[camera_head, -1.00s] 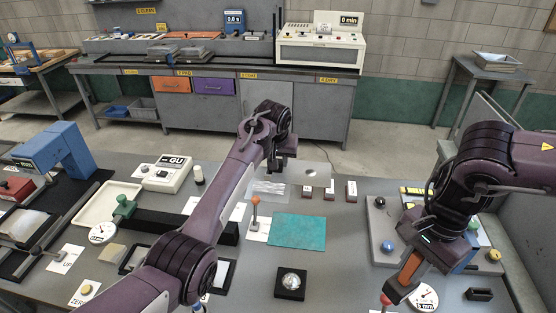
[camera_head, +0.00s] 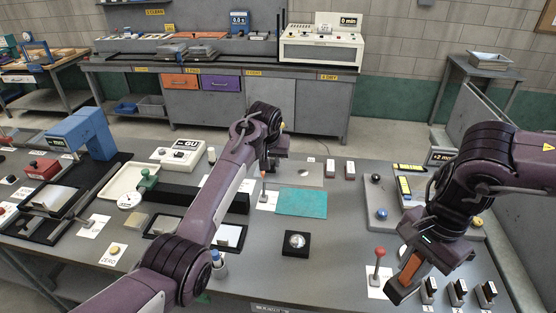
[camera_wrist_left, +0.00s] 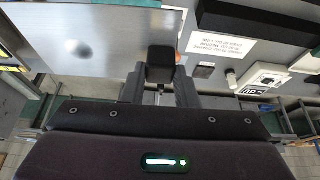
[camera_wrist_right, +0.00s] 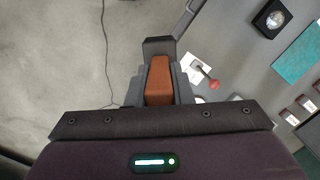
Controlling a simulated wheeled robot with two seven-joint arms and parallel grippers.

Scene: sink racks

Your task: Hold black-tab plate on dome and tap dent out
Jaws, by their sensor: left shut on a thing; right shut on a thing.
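My left gripper (camera_head: 272,163) is shut on the black tab (camera_wrist_left: 160,65) of a grey metal plate (camera_head: 303,170). The plate fills the upper left of the left wrist view (camera_wrist_left: 120,30) and shows a round dark dent. A shiny dome (camera_head: 296,240) sits on a black square base (camera_head: 297,251) on the bench, nearer than the plate and apart from it. My right gripper (camera_head: 403,285) is shut on an orange-brown bar with a dark block at its end, likely a mallet (camera_head: 411,266). The bar also shows in the right wrist view (camera_wrist_right: 158,80), over the floor beside the bench edge.
A teal mat (camera_head: 302,203) lies between plate and dome. A red-knobbed stand (camera_head: 380,262) is close beside my right gripper. A grey board with coloured balls (camera_head: 381,190) is at right. Small black stamps (camera_head: 458,292) stand at the front right. Bench around the dome is clear.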

